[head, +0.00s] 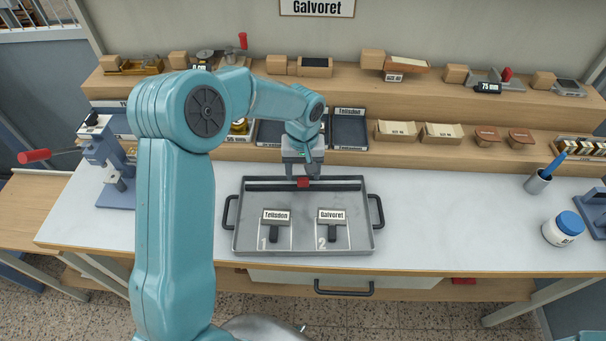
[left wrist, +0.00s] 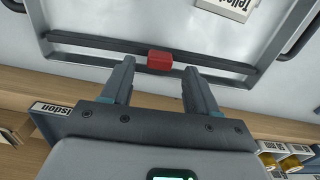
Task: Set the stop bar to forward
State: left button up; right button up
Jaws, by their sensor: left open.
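The stop bar (head: 340,186) is a dark bar lying across the far end of the grey metal tray (head: 372,237), along its back wall. It carries a red knob (head: 304,182) at its middle. My left gripper (head: 303,174) points down over the knob. In the left wrist view the open fingers (left wrist: 156,74) stand on either side of the red knob (left wrist: 160,61), with a gap on both sides. The dark bar (left wrist: 90,46) runs across the picture beyond the fingertips. My right gripper is not in view.
Blocks labelled Tellisdon (head: 276,216) and Galvoret (head: 331,216) stand in the tray's front part, at marks 1 and 2. A lever press (head: 108,165) is at the left. A white jar (head: 563,230) and a cup (head: 537,183) stand at the right. Shelves rise behind.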

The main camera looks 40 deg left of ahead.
aim_at(303, 184)
pick_arm(q)
jog(key=shift+f, duration=1.35)
grip_shut()
